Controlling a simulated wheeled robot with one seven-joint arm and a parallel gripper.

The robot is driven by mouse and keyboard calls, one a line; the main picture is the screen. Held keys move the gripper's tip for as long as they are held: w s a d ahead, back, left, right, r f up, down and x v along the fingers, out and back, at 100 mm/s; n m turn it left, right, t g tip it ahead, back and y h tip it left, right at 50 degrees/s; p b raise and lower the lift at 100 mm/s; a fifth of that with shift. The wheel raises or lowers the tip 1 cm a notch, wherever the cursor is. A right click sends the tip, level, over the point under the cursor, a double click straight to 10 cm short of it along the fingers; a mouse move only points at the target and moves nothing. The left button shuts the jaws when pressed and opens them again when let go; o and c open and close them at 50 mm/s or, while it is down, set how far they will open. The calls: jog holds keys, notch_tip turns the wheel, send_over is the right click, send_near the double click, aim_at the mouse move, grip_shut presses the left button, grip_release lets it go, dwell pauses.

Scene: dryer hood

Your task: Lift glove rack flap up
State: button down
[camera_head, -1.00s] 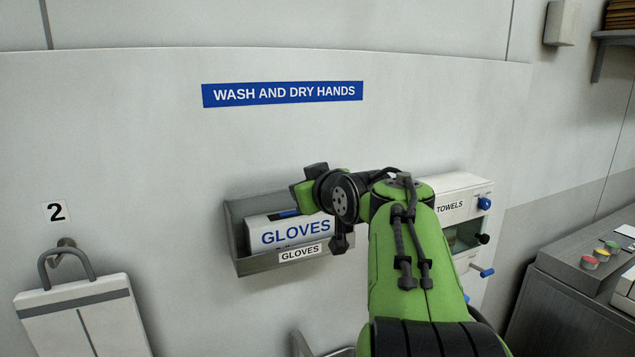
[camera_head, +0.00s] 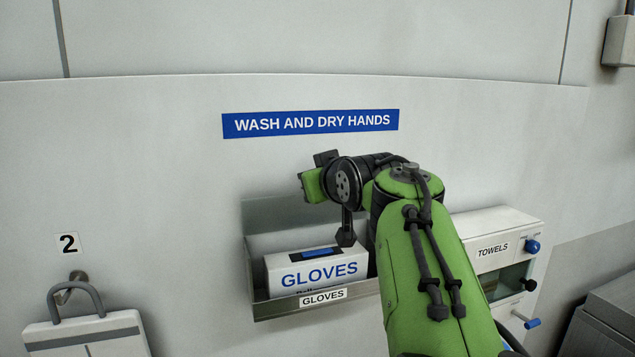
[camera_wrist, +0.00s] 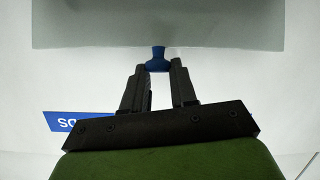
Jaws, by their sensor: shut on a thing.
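The grey glove rack (camera_head: 280,307) is on the wall and holds a white GLOVES box (camera_head: 318,270). Its grey flap (camera_head: 280,212) stands raised behind and above the box, partly hidden by my arm. In the wrist view, the flap (camera_wrist: 90,24) fills the top, with a blue knob (camera_wrist: 158,52) at its edge. My gripper (camera_wrist: 158,68) is shut on this blue knob. In the head view, my wrist is in front of the flap's right part and hides the knob.
A TOWELS dispenser (camera_head: 492,249) with blue knobs is right of the rack, close to my arm. The wall above, with a blue sign (camera_head: 310,123), is clear.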

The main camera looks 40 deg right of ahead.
jog(key=shift+w+d+r, duration=0.15)
jog(key=shift+w+r, duration=0.1)
jog(key=shift+r, duration=0.05)
dwell(0.4)
jog(key=c, duration=1.1)
grip_release()
jog(key=shift+o, duration=0.9)
jog(key=shift+w+d+f, duration=0.1)
jog(key=shift+d+f, duration=0.05)
